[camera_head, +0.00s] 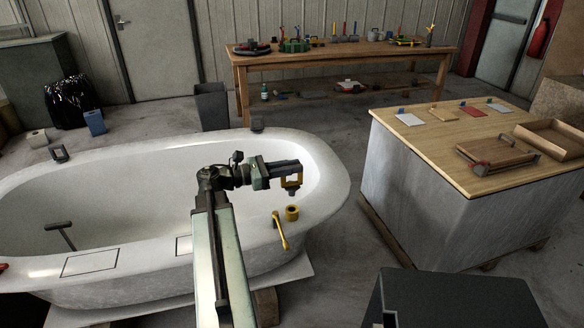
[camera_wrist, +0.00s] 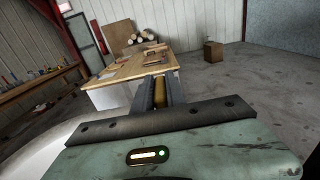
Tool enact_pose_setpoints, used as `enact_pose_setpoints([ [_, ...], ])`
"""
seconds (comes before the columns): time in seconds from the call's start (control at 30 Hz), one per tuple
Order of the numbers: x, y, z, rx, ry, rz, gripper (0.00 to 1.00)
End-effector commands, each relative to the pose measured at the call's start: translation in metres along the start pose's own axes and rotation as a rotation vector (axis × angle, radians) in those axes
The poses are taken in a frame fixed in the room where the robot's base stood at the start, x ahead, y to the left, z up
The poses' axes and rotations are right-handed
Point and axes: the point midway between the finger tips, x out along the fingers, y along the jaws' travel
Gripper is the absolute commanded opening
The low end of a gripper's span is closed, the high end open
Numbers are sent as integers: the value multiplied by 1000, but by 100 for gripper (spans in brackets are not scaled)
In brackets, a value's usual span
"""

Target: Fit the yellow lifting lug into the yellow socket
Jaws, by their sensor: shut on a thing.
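My gripper (camera_head: 290,170) is shut on the yellow lifting lug (camera_head: 291,183), a squarish yellow loop with a grey stub under it. The lug hangs about upright, above the right-hand end of the white hull mould (camera_head: 325,170). The yellow socket (camera_head: 292,212), a short ring with a dark opening, sits on the mould's rim below the lug, with a visible gap between them. In the wrist view, a strip of the yellow lug (camera_wrist: 159,88) shows between the dark jaws of my gripper (camera_wrist: 157,90); the socket is not visible there.
A wood-topped bench (camera_head: 470,180) with a tray and cards stands to the right. A tool-laden table (camera_head: 340,62) is at the back. Floor between mould and bench is clear.

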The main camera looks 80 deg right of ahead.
Motion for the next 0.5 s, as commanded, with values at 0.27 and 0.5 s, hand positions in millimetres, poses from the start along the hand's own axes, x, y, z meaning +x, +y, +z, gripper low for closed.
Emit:
enact_pose_setpoints([
  [0.27,0,0,-37,0,-1,0,0],
  [0.5,1,0,-49,0,-1,-1,0],
])
